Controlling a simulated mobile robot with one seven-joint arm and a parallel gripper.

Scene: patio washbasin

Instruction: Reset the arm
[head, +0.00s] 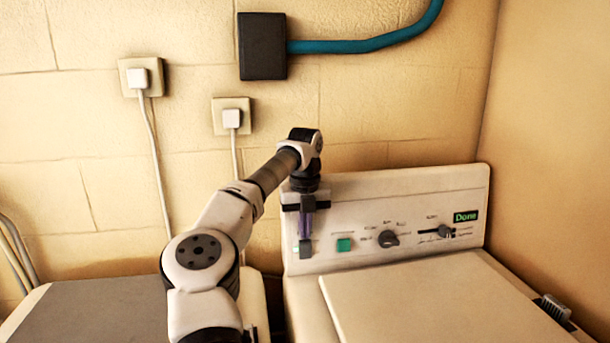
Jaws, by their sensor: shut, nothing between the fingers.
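My arm reaches up from the bottom of the head view and bends over at its wrist. My gripper (306,228) points down in front of the left end of the washing machine's control panel (420,200). Its fingers are shut together with nothing between them. A dark grey square (306,249) shows right at the fingertips; it looks like a button on the panel, and I cannot tell whether the fingers touch it.
The panel has a green button (344,245), a dark knob (388,239), a slider (443,231) and a display (466,216) reading "Done". The machine's lid (430,305) is closed. A grey-topped unit (90,312) stands left. Wall sockets (142,77) and a black box (262,46) are behind.

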